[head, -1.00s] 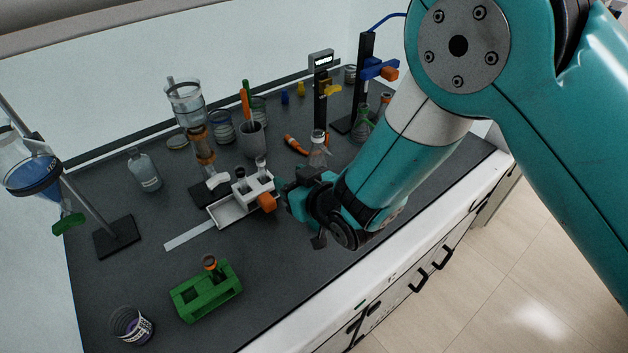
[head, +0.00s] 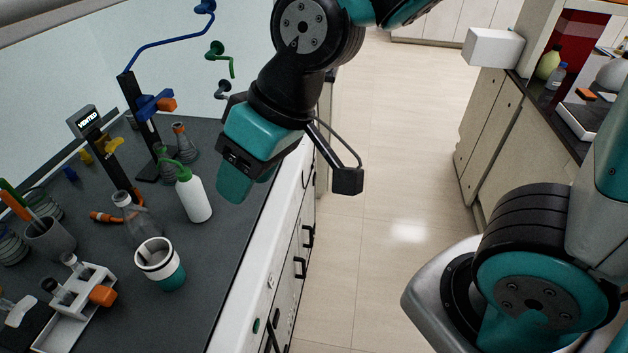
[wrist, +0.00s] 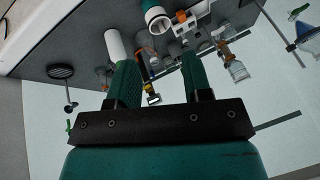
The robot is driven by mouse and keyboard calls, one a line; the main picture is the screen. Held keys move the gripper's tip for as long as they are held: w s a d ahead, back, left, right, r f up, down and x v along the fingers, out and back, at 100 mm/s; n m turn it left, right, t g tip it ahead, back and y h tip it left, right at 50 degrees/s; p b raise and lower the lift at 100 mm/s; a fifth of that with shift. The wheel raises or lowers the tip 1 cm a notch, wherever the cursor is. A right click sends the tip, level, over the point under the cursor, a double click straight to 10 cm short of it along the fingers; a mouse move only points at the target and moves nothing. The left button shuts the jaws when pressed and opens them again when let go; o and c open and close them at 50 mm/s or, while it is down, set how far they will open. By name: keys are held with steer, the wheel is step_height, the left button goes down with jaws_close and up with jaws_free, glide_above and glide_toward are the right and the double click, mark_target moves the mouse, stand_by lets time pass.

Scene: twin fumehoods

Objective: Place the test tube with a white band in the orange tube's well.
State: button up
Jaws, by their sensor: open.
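My gripper (head: 238,185) is raised beside the bench's front edge in the head view. Its teal fingers stand apart with nothing between them in the wrist view (wrist: 160,75). A white rack (head: 92,277) with an orange knob (head: 103,295) stands at the lower left of the head view, well away from my gripper. It holds two clear-topped test tubes, the farther tube (head: 72,263) and the nearer tube (head: 58,291). I cannot make out a white band on either. The green rack and its orange-topped tube are outside the current head view.
A white-and-teal cup (head: 165,272), a flask (head: 135,218) and a white wash bottle (head: 194,198) stand between the rack and my gripper. Clamp stands with a blue clamp (head: 152,104) and a yellow clamp (head: 108,146) rise behind. Open floor (head: 400,180) lies right of the bench.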

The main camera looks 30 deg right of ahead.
steer(key=s+d+r+g+h, duration=0.1)
steer(key=s+d+r+g, duration=0.1)
steer(key=s+d, duration=0.3)
steer(key=s, duration=0.2)
steer(key=shift+s+d, duration=0.15)
steer(key=shift+s, duration=0.2)
